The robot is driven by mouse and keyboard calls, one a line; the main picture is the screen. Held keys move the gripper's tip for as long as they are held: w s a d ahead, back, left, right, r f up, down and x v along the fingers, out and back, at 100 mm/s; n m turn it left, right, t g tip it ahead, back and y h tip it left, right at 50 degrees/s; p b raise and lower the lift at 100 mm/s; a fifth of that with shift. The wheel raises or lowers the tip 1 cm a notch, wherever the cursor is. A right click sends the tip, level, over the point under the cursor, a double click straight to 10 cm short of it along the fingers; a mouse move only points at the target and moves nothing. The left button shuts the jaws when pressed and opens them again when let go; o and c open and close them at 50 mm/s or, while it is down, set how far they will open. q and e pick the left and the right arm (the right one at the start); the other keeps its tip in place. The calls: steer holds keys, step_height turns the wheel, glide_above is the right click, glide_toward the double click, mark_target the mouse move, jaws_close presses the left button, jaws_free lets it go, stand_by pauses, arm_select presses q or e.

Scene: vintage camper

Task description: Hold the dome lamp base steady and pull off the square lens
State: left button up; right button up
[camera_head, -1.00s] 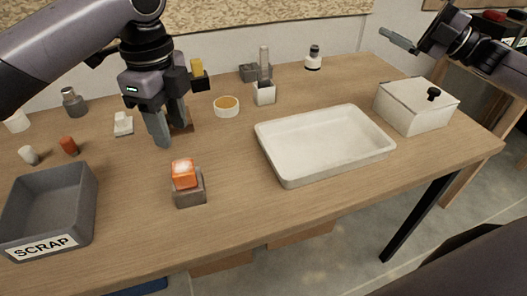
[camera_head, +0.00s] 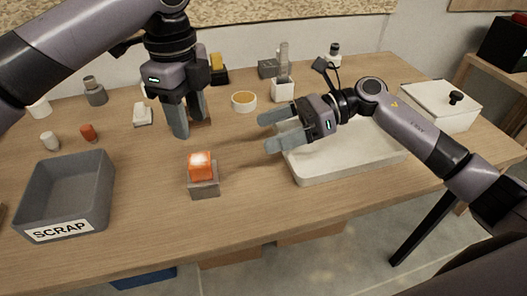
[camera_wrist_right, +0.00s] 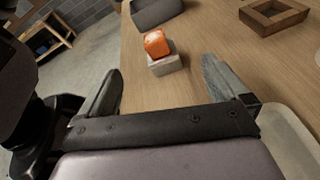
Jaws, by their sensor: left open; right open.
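The square orange lens (camera_head: 201,166) sits on a grey block-like lamp base (camera_head: 204,189), upright on the table in the head view. In the right wrist view the orange lens (camera_wrist_right: 156,43) and its pale base (camera_wrist_right: 165,65) show beyond and between my fingers. My left gripper (camera_head: 190,118) is open and empty, pointing down behind the lamp. My right gripper (camera_head: 270,130) is open and empty, to the right of the lamp, with its fingers pointing left toward it. Neither gripper touches the lamp.
A grey scrap bin (camera_head: 108,190) stands at left. A white tray (camera_head: 310,178) lies under my right arm. A lidded white box (camera_head: 425,110) is at the right. Small parts and a round dish (camera_head: 244,101) stand behind. The table around the lamp is clear.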

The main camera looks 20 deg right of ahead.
mark_target(191, 160)
steer(key=a+f+n, duration=0.1)
steer(key=a+f+h, duration=0.1)
steer(key=f, duration=0.1)
steer(key=s+a+f+n, duration=0.1)
steer(key=f, duration=0.1)
steer(key=shift+n, duration=0.3)
steer(key=shift+h, duration=0.3)
steer(key=x, duration=1.1)
steer(key=shift+s+a+f, duration=0.15)
steer(key=shift+a+f, duration=0.1)
steer(key=shift+a, duration=0.1)
steer(key=shift+c, duration=0.3)
